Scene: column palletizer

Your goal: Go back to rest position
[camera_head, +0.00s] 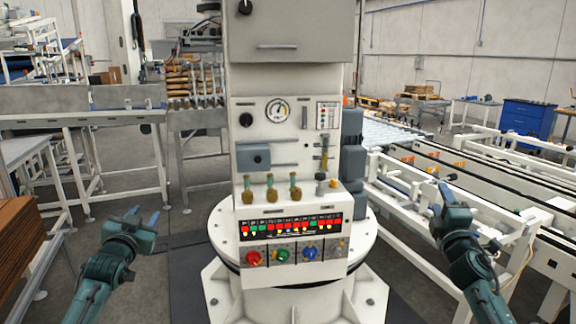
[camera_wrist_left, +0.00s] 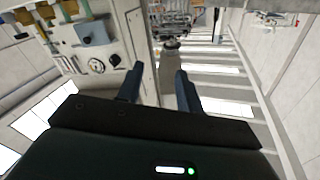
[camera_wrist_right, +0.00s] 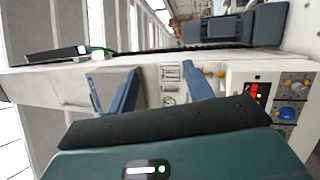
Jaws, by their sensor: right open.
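My left gripper (camera_head: 143,217) is at the left of the head view, raised in the air left of the white control column (camera_head: 286,80). Its two blue fingers stand apart with nothing between them, as the left wrist view also shows (camera_wrist_left: 157,85). My right gripper (camera_head: 441,196) is at the right of the head view, in front of the white conveyor frame. It is open and empty, with its fingers apart in the right wrist view (camera_wrist_right: 162,90). Both grippers are apart from the column.
The column carries a gauge (camera_head: 277,111), coloured knobs (camera_head: 281,255) and lit buttons, and stands on a round white base (camera_head: 221,232). Brown stacked sheets (camera_head: 18,237) are at the left edge. A roller conveyor (camera_head: 470,178) runs along the right. A blue cabinet (camera_head: 527,117) stands further back.

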